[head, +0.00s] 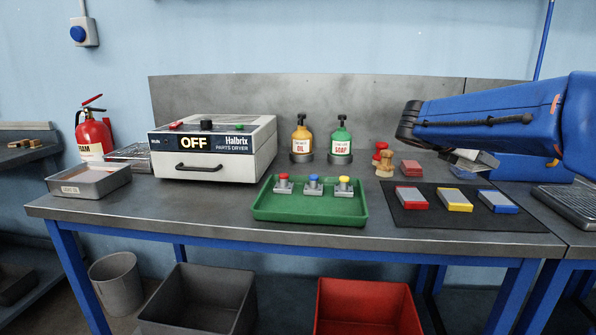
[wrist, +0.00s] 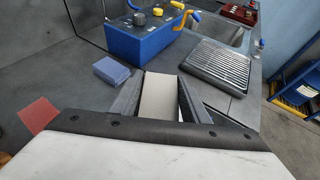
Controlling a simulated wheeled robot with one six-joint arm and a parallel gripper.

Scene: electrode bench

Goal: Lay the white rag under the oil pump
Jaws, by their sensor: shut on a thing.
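The oil pump (head: 301,138), an amber bottle with a black top and an OIL label, stands near the back of the bench. Its foot is on a dark round base. My gripper (head: 472,158) is at the right over the bench, partly behind my blue arm, well right of the pump. In the wrist view my gripper (wrist: 160,90) is shut on the pale, flat white rag (wrist: 158,100), held between the two fingers. The rag is hard to make out in the head view. The oil pump is not in the wrist view.
The green soap pump (head: 340,140) stands just right of the oil pump. Red-topped wooden stamps (head: 383,164), a red rag (head: 411,167) and a blue rag (wrist: 112,71) lie between there and my gripper. A green tray (head: 310,212) and dark mat (head: 420,216) are in front.

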